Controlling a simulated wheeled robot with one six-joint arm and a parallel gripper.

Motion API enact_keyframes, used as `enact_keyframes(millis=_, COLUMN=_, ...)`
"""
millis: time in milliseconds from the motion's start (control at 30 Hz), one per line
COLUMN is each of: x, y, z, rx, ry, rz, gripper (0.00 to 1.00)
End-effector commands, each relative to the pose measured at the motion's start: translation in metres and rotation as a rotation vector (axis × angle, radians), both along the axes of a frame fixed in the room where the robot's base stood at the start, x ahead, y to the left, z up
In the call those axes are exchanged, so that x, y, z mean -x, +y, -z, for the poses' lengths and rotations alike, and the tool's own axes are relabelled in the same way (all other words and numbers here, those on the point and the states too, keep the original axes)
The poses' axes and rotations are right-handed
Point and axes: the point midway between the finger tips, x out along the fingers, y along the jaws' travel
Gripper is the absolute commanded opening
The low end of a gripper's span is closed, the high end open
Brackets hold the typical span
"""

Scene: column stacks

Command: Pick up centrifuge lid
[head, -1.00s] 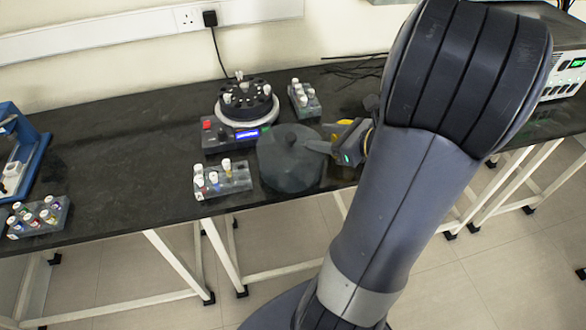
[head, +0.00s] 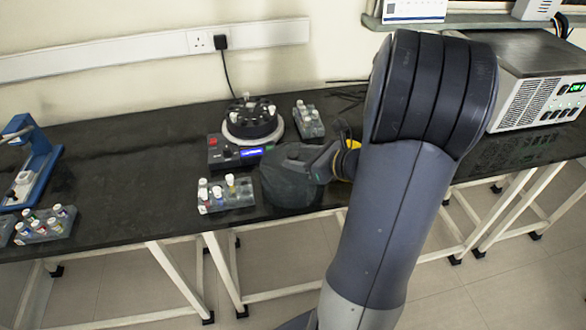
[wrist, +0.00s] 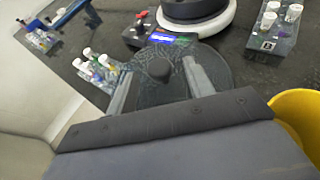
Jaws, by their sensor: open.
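The centrifuge lid (head: 284,181) is a dark grey, rounded cover at the front edge of the black bench, just in front of the centrifuge (head: 252,120). In the wrist view the lid (wrist: 205,58) shows as a dark disc with a small round knob (wrist: 158,71) at its middle. My gripper (wrist: 157,66) is open, with one finger on either side of the knob and a gap between each finger and the knob. In the head view my gripper (head: 318,163) covers the right part of the lid and hides the knob.
A tube rack (head: 226,194) stands close to the left of the lid, and another rack (head: 308,121) is behind it on the right. A third rack (head: 45,226) and a blue device (head: 38,160) are at the far left. A white-and-grey instrument (head: 535,90) is at the right.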

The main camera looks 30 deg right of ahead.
Motion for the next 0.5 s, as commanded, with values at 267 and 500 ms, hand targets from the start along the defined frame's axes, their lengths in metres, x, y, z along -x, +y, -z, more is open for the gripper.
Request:
enact_keyframes(millis=267, x=-0.024, y=0.011, z=0.010, rx=-0.001, ry=0.000, rz=-0.002, gripper=0.50)
enact_keyframes(millis=500, x=-0.024, y=0.010, z=0.010, rx=0.000, ry=0.000, rz=0.000, gripper=0.49)
